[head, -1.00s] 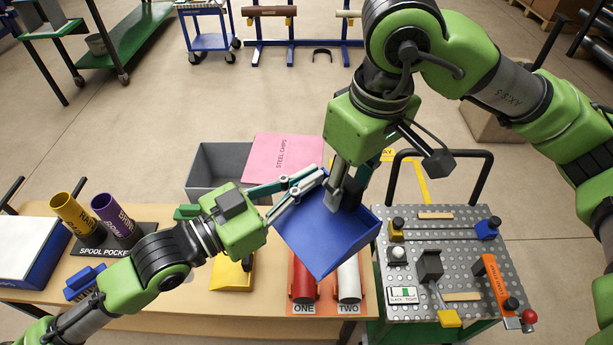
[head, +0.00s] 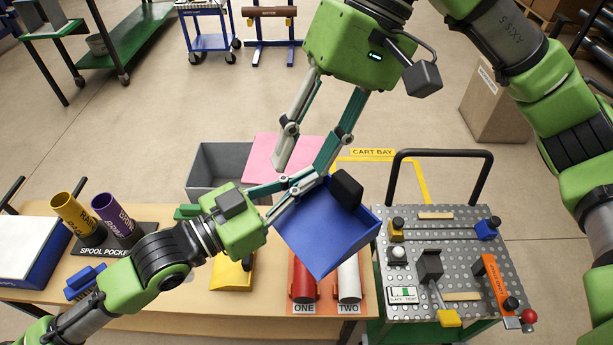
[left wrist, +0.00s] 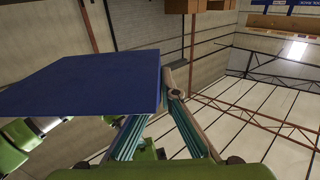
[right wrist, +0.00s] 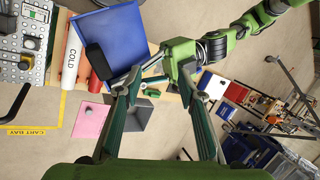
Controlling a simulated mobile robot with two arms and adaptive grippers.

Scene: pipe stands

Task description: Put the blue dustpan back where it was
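The blue dustpan (head: 325,236) is held tilted in the air above the front edge of the workbench. Its black handle (head: 347,189) sticks up at its far side. My left gripper (head: 314,184) is shut on the dustpan's upper left edge; the pan also fills the left of the left wrist view (left wrist: 85,85). My right gripper (head: 301,168) is open and empty, with spread fingers, just above and left of the handle. In the right wrist view the pan (right wrist: 112,38) and handle (right wrist: 97,61) lie left of its fingers.
Below the pan are red and white pipes (head: 349,283) on a stand marked ONE and TWO. A grey bin (head: 212,160) and pink STEEL CHIPS sheet (head: 275,150) lie behind. A perforated cart top (head: 450,265) stands right. The spool stand (head: 105,240) and blue brush (head: 84,283) are left.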

